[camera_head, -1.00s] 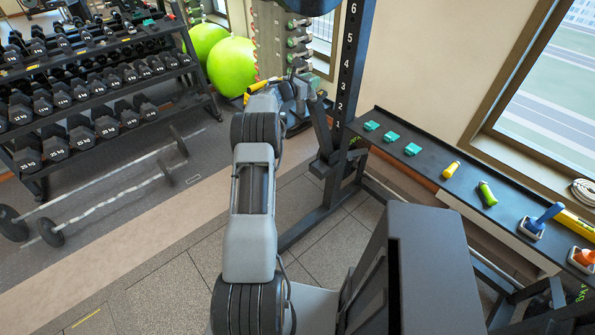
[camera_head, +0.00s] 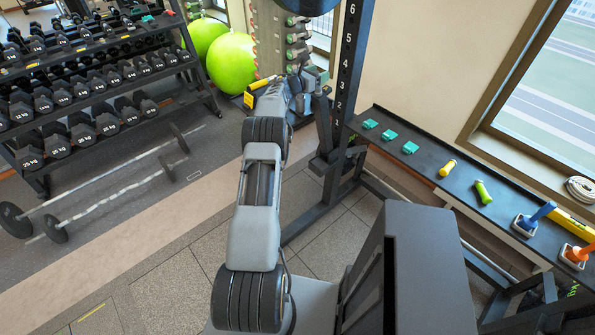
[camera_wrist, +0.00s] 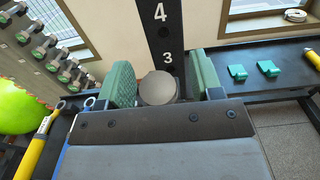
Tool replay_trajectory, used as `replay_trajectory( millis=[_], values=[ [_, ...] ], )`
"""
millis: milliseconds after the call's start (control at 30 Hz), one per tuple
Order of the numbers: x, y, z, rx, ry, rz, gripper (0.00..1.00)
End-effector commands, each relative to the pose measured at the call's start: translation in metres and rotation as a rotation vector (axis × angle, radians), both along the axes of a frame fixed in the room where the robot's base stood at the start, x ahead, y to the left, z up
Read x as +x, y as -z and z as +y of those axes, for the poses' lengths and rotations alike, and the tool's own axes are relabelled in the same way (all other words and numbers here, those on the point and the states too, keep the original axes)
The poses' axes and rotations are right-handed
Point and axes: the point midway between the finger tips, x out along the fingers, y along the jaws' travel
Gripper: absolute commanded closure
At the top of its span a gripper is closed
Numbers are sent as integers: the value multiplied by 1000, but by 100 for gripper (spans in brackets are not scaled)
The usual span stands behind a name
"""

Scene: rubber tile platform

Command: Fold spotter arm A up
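The tall black rack upright (camera_head: 348,65) carries white numbers and also shows straight ahead in the wrist view (camera_wrist: 162,28). A dark slanted bar (camera_head: 323,124) is beside the upright, low down; I cannot tell for sure that it is spotter arm A. My gripper (camera_wrist: 160,78) faces the upright with its two green-padded fingers apart. A round grey end (camera_wrist: 158,88) shows between the fingers, just below the number 3; no clear grip on it shows. In the head view my gripper is mostly hidden behind my own wrist.
A black shelf (camera_head: 420,160) at right holds teal blocks (camera_head: 389,135), a yellow bottle (camera_head: 448,167), a green bottle (camera_head: 483,192), and blue and orange handled items. A dumbbell rack (camera_head: 95,85) and green balls (camera_head: 232,62) stand left. A yellow bar (camera_wrist: 35,148) lies left of my gripper.

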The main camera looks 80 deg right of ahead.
Motion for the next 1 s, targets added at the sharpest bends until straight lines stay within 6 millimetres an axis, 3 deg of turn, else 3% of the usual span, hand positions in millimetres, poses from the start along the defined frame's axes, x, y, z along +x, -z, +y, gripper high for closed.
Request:
replay_trajectory(
  millis=[333,1000],
  values=[
    [5,3,6,1,-2,-1,40],
    [44,2,59,2,-1,-1,40]
  ],
)
